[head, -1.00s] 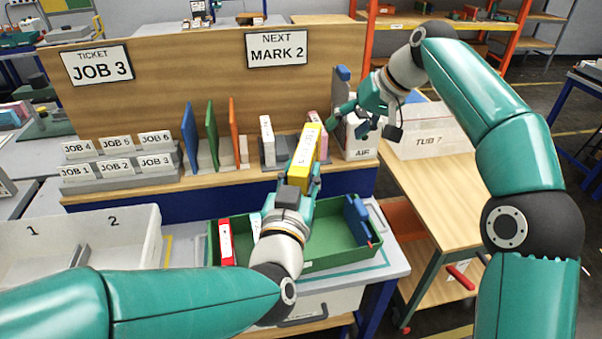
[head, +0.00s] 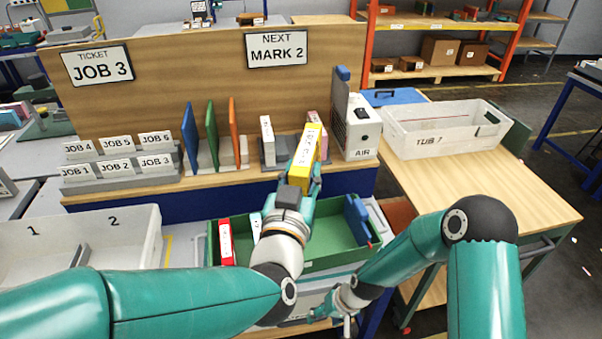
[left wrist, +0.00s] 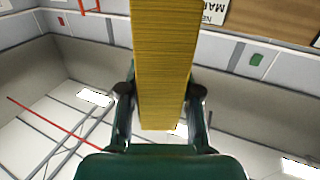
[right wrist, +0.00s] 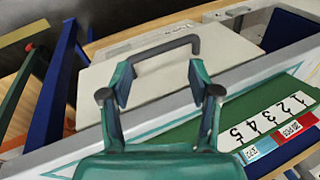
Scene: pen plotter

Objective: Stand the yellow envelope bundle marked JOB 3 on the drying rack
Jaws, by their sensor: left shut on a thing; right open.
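The yellow envelope bundle (head: 307,150) is upright in my left gripper (head: 304,182), its white label strip up and the writing too small to read surely. My left gripper is shut on it; the left wrist view shows the yellow paper edges (left wrist: 165,50) between the fingers (left wrist: 163,95). A grey slotted rack (head: 269,155), likely the drying rack, stands on the back shelf with a white bundle (head: 267,138) and a pink one (head: 312,117). The yellow bundle overlaps its right part; contact is unclear. My right gripper (head: 328,312) is open and empty, by a dark handle (right wrist: 168,47) on a white front.
The green tray (head: 330,262) below holds a red bundle (head: 225,242), a white one and blue pieces. Blue, green and orange upright panels (head: 233,133) stand left of the rack. The white AIR box (head: 360,135) is close on the right. The wooden side table (head: 480,185) is partly clear.

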